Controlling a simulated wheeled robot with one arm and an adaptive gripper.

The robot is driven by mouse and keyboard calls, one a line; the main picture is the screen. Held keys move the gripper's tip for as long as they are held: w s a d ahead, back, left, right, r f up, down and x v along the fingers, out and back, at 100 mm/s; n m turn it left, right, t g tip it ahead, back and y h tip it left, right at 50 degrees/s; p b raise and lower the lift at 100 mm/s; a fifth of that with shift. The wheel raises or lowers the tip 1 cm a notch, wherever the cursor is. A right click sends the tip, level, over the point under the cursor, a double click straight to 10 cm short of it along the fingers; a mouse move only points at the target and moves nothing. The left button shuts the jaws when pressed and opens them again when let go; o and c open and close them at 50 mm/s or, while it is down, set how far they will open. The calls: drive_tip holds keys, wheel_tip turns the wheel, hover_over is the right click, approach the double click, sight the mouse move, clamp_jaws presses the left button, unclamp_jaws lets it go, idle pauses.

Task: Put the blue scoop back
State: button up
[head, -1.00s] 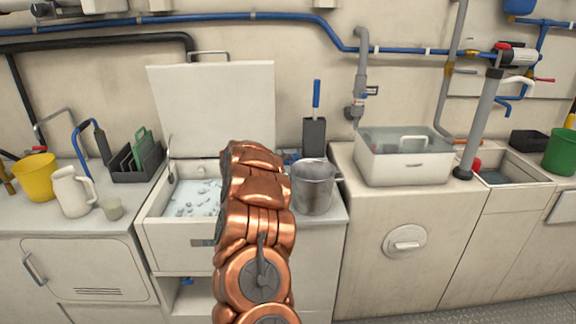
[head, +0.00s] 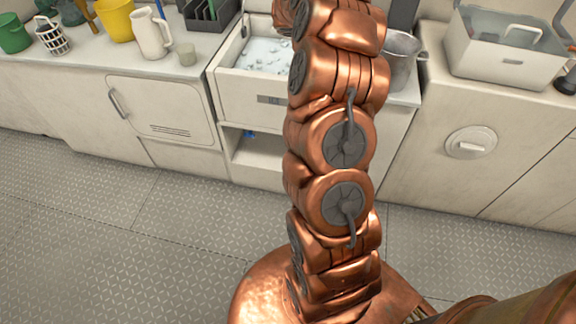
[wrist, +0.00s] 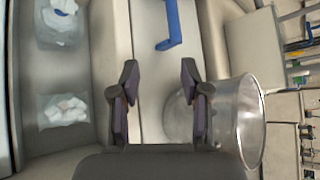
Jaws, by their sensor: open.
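A blue bent handle (wrist: 170,28), which looks like the blue scoop's, shows at the top of the wrist view on a pale surface. Its upper end is cut off by the frame. My gripper (wrist: 160,78) is open and empty, its fingertips below and apart from the handle. A metal bucket (wrist: 215,122) is beside the right finger, and it also shows in the head view (head: 402,60). In the head view my arm hides the gripper and the scoop. An open ice bin (head: 262,90) holding ice is left of my arm.
A grey-white box (head: 505,62) stands on the right. Clear bags with white contents (wrist: 62,108) lie left in the wrist view. The floor (head: 110,230) is free.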

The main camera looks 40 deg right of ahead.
drive_tip(key=s+a+m+y, duration=0.2)
drive_tip(key=s+a+m, duration=0.2)
drive_tip(key=a, duration=0.5)
drive_tip(key=s+a+m+g+y, duration=0.1)
drive_tip(key=s+a+m+y, duration=0.1)
drive_tip(key=s+a+m, duration=0.45)
drive_tip(key=s+a+m+y, duration=0.1)
drive_tip(key=a+m, duration=0.2)
drive_tip(key=a, duration=0.8)
drive_tip(key=s+a+f+m+g+y, duration=0.1)
drive_tip(key=s+a+m+y, duration=0.6)
drive_tip(key=s+a+m, duration=0.8)
drive_tip(key=s+a+g, duration=0.1)
drive_tip(key=s+a, duration=0.6)
drive_tip(key=a, duration=0.2)
drive_tip(key=shift+s+a+g, duration=0.3)
drive_tip(key=shift+s+a, duration=0.1)
wheel_tip(320, 180, up, 18)
drive_tip(key=t+p, duration=0.1)
drive_tip(key=p, duration=1.6)
drive_tip(key=shift+w+r, duration=0.25)
drive_tip(key=shift+w, duration=0.15)
drive_tip(key=shift+c, duration=0.2)
